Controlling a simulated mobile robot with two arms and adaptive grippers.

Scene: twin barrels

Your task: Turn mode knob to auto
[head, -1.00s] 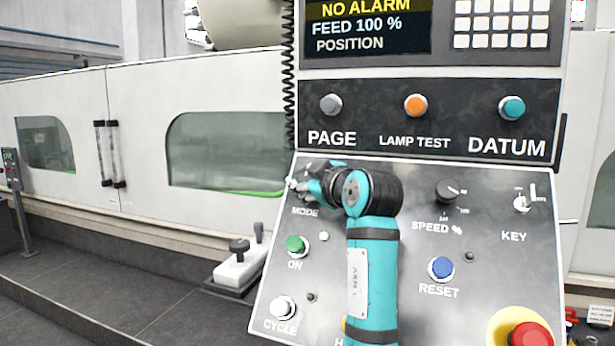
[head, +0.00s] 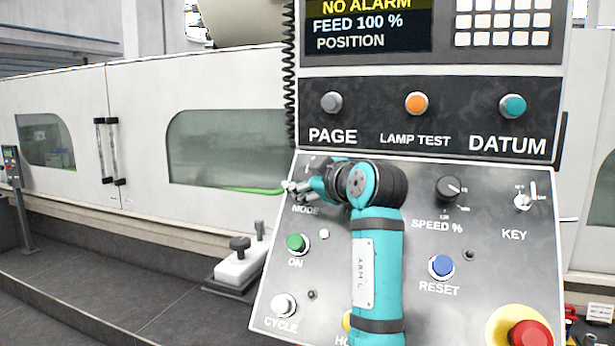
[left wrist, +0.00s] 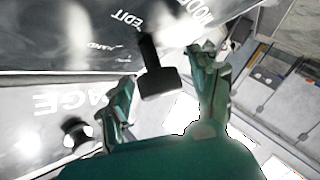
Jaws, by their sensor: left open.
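The mode knob (left wrist: 158,75) is black with a bar-shaped grip and shows in the left wrist view near the EDIT and HAND marks. I cannot read an AUTO mark there. In the head view my left gripper and wrist hide the knob above the MODE label (head: 305,210). My left gripper (head: 297,188) is at the upper left of the sloped panel. In the left wrist view its open fingers (left wrist: 163,64) stand on either side of the knob, with gaps showing. My right gripper is not in view.
The sloped control panel (head: 327,275) also carries a green ON button (head: 296,243), a white CYCLE button (head: 283,305), a SPEED knob (head: 448,189), a KEY switch (head: 524,201), a blue RESET button (head: 441,266) and a red emergency button (head: 530,335).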

